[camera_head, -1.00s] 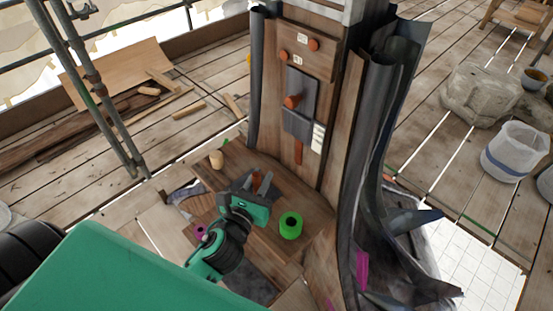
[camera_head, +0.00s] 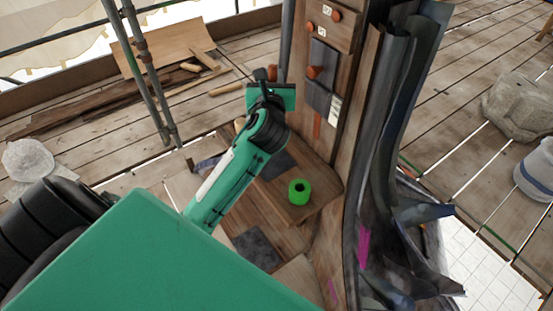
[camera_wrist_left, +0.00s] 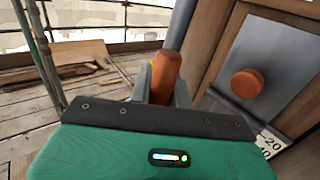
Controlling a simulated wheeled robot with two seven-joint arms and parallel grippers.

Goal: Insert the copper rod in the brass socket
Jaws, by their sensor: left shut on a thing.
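The copper rod (camera_wrist_left: 166,78) is an orange cylinder held upright between the fingers of my left gripper (camera_wrist_left: 164,92) in the left wrist view. In the head view my left gripper (camera_head: 271,82) is raised beside the left edge of the wooden spire; its own wrist hides most of the fingers and rod. A dark plate with a round copper knob (camera_wrist_left: 246,83) is to the right of the rod, apart from it; the knob also shows in the head view (camera_head: 314,72). I cannot make out the brass socket for certain; a small yellow patch shows behind the rod. My right gripper is out of view.
A bright green ring (camera_head: 299,191) sits on the wooden shelf (camera_head: 318,172) below my arm. The spire's dark metal sheets (camera_head: 385,150) rise on the right. Scaffold poles (camera_head: 147,70) stand at left. Planks and wood scraps lie on the deck behind.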

